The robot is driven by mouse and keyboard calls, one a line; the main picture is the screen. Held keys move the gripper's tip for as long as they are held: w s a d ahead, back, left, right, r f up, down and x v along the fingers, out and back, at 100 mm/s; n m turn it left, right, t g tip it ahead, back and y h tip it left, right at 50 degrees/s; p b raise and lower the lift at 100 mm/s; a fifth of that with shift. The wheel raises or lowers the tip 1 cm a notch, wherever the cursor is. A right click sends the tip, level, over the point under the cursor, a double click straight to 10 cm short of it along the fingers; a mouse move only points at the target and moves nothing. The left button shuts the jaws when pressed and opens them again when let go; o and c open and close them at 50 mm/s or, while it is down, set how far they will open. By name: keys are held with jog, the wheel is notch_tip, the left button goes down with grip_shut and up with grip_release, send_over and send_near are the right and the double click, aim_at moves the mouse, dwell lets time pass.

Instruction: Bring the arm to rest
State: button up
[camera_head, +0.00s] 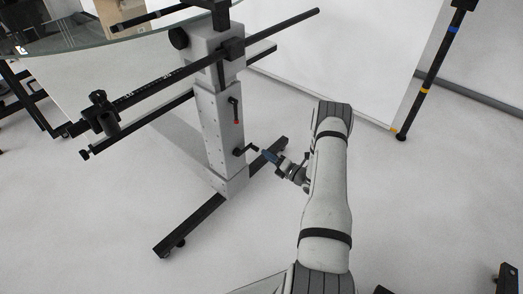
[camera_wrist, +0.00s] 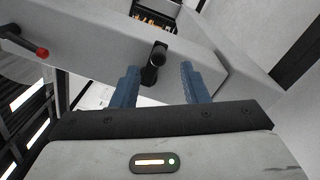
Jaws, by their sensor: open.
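My gripper (camera_wrist: 157,88) is open in the wrist view, its two blue fingers apart. A black crank knob (camera_wrist: 157,56) on the grey column shows between and just beyond the fingertips; I cannot tell whether they touch it. In the head view my gripper (camera_head: 268,156) is small, at the end of my arm (camera_head: 325,195), close to the lower crank (camera_head: 247,150) on the column (camera_head: 218,120). The gap between fingers and crank is hard to judge there.
A red-tipped lever (camera_head: 236,112) sits higher on the column. A black foot bar (camera_head: 190,225) with casters lies across the floor. A long rail (camera_head: 160,92) carries a black clamp. A tripod leg (camera_head: 430,75) and white panels stand behind. The floor right of my arm is largely clear.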

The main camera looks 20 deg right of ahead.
jog(key=shift+s+d, duration=0.35)
jog(key=shift+s, duration=0.3)
